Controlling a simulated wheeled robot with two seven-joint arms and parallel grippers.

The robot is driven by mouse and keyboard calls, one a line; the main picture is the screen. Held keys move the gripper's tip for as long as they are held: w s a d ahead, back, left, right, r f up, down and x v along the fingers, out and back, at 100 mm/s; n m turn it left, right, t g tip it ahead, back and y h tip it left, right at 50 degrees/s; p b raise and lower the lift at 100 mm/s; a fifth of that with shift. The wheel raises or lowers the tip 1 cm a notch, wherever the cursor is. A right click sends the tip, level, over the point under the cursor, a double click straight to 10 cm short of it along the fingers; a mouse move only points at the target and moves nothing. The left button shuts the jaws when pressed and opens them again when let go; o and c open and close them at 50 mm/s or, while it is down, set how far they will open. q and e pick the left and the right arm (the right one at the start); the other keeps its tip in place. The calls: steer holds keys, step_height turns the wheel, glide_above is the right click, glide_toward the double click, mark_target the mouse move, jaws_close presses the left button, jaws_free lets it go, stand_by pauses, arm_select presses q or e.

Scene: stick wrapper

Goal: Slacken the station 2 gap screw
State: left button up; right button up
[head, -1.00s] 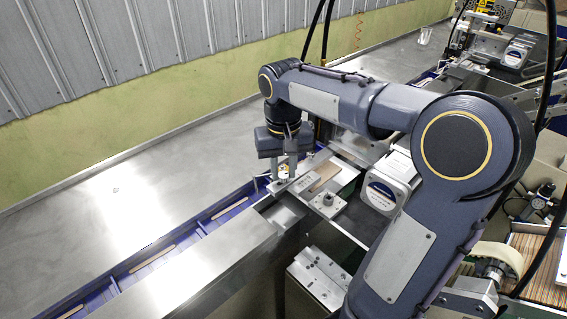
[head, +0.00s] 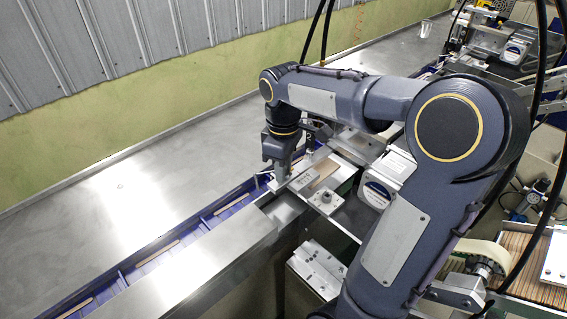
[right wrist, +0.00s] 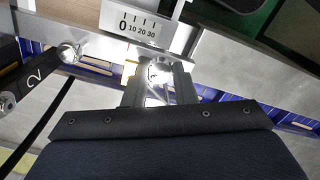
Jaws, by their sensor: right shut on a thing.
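The gap screw (right wrist: 159,72) is a bright round metal head in the right wrist view, beside a white scale plate (right wrist: 145,22) marked 0 10 20 30. My right gripper (right wrist: 160,80) is shut on it, with one finger on each side. In the head view my right gripper (head: 279,176) points down at the near end of the metal slide plate (head: 303,181), and its fingers hide the screw. A dark tag marked 2 (right wrist: 34,78) shows at the left of the right wrist view. My left gripper is not in view.
A blue channel (head: 150,258) with wooden sticks runs beside the steel table (head: 110,185). A round knob on a block (head: 327,197) and a white-faced motor (head: 385,185) stand close right of the gripper. A similar station (head: 515,48) is farther back.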

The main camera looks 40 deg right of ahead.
steer(key=shift+n+p, duration=0.4)
steer(key=shift+n, duration=1.7)
steer(key=o, duration=1)
steer(key=shift+r, duration=0.1)
step_height(320, 180, up, 8)
steer(key=shift+f, duration=0.15)
